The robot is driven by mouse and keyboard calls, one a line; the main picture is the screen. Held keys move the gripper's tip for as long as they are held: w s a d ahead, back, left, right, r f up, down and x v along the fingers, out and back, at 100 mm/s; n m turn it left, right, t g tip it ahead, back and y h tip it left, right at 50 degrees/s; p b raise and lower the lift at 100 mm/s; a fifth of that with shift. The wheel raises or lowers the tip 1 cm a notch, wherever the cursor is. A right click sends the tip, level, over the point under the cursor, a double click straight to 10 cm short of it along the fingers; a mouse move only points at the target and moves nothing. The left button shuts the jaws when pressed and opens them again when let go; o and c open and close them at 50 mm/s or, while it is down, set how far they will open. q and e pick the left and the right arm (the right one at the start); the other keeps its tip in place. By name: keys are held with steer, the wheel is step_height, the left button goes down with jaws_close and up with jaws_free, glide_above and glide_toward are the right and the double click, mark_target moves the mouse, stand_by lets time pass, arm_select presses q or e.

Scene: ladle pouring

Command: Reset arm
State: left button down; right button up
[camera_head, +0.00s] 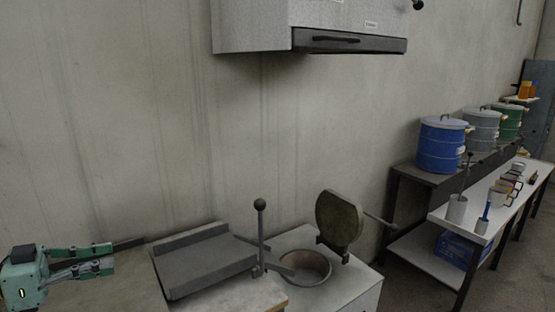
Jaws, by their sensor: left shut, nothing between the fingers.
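My left gripper (111,257) comes in from the left edge at the lower left, with a green body and two green fingers that point right. It is shut and holds nothing. It is left of the dark grey tray-like plate (205,265) and apart from it. My right gripper is not in view. No ladle is clearly seen in my grippers.
A round pot opening (305,268) with a raised round lid (339,219) is right of the plate. An upright lever with a ball knob (260,205) stands between them. A grey hood (300,28) hangs above. Blue, grey and green drums (441,146) and a white table (478,212) are at right.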

arm_select(q)
steer(key=s+d+f+n+g+y, duration=0.1)
steer(key=s+d+f+g+y, duration=0.2)
steer(key=f, duration=0.6)
steer(key=s+d+f+n+y, duration=0.1)
steer(key=s+d+f, duration=0.2)
steer(key=d+f, duration=0.35)
steer(key=s+d+f+n+g+y, duration=0.1)
steer(key=s+d+f+g+y, duration=0.15)
steer(key=f, duration=0.75)
steer(key=s+d+f+n+y, duration=0.2)
steer(key=s+d+f+y, duration=0.1)
steer(key=s+f, duration=0.55)
steer(key=s+r+n+y, duration=0.3)
steer(key=s+n+y, duration=0.1)
steer(key=s, duration=0.6)
step_height(320, 180, down, 30)
steer(key=s+g+b, duration=0.2)
steer(key=b, duration=0.2)
steer(key=s+a+f+b, duration=0.2)
steer(key=s+f+b, duration=0.1)
steer(key=s+f, duration=1.4)
step_height(320, 180, down, 3)
steer(key=shift+a+f+g+b, duration=0.1)
steer(key=shift+a+g+b, duration=0.2)
steer(key=shift+g+b, duration=0.1)
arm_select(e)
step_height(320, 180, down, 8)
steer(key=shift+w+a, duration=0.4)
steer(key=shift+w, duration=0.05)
